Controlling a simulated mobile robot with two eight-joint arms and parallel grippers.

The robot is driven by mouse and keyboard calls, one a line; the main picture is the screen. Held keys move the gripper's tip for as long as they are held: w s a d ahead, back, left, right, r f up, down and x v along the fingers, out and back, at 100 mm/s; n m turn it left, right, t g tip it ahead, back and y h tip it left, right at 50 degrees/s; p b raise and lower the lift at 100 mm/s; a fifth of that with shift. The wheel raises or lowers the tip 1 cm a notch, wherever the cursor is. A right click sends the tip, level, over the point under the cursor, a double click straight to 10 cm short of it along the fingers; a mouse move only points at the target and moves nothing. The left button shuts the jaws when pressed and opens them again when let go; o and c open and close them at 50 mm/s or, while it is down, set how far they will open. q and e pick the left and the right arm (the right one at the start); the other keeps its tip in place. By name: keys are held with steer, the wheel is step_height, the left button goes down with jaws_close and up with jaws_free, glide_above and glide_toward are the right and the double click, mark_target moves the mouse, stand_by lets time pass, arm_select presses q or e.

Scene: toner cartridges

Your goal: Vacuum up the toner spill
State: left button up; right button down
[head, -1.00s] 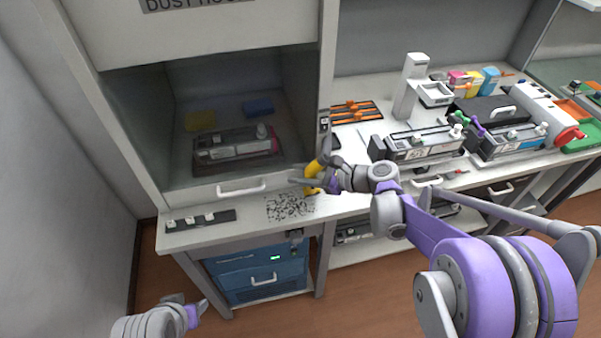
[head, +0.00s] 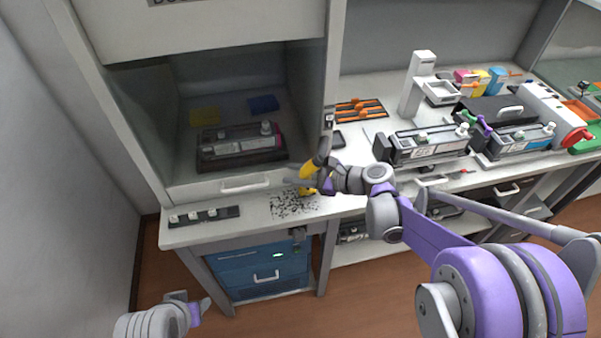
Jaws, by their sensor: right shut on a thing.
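The toner spill (head: 288,206) is a patch of black specks on the light bench edge in front of the dust hood. My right gripper (head: 306,180) is shut on a yellow vacuum nozzle (head: 309,170), at the right edge of the spill. The nozzle's lower yellow part shows just above or on the bench by the specks; I cannot tell whether it touches. My fingers hide part of it. A blue vacuum unit (head: 265,265) with a green light stands under the bench. My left gripper (head: 192,305) is low at the left, away from the bench; its jaws are unclear.
The hood holds a toner cartridge (head: 240,147), with a handled sill (head: 245,184) in front. A dark strip with white knobs (head: 200,216) lies left of the spill. More cartridges (head: 430,144) and a white stand (head: 417,85) occupy the right bench.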

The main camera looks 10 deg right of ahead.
mark_target(308, 166)
arm_select(q)
steer(key=shift+s+f+b, duration=0.15)
steer(key=shift+f+b, duration=0.25)
steer(key=shift+f, duration=0.05)
arm_select(e)
steer(key=a, duration=1)
steer(key=shift+s, duration=0.2)
stand_by(0.7)
stand_by(0.4)
arm_select(q)
steer(key=shift+f, duration=0.15)
arm_select(e)
steer(key=shift+s, duration=1.55)
arm_select(q)
steer(key=shift+s+f+b, duration=0.1)
steer(key=shift+f+b, duration=0.3)
steer(key=shift+b, duration=0.05)
arm_select(e)
steer(key=shift+w+d, duration=0.2)
steer(key=shift+d, duration=6)
arm_select(q)
steer(key=shift+r, duration=0.1)
arm_select(e)
steer(key=shift+r, duration=0.1)
